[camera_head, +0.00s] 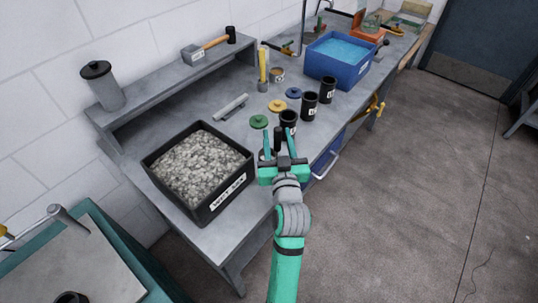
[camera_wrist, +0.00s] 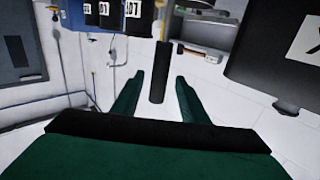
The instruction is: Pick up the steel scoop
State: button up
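My gripper (camera_head: 279,144) is at the bench's front edge, right of the gravel bin, with its green fingers spread. In the wrist view, a dark upright rod (camera_wrist: 161,72) stands between the open fingers (camera_wrist: 157,92), with a gap on each side. It also shows in the head view (camera_head: 278,137). It may be the handle of the steel scoop; its lower part is hidden or unclear. A long pale grey metal piece (camera_head: 231,107) lies on the bench behind the bin; I cannot tell if it is a scoop.
The black gravel bin (camera_head: 229,197) stands left of my gripper. Black cups (camera_head: 309,106) and coloured discs (camera_head: 259,121) are close ahead. A blue water tub (camera_head: 346,82) stands farther back.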

jog(key=w, duration=0.5)
jog(key=shift+a+f, duration=0.25)
jog(key=shift+a, duration=0.05)
jog(key=shift+c, duration=0.2)
grip_shut()
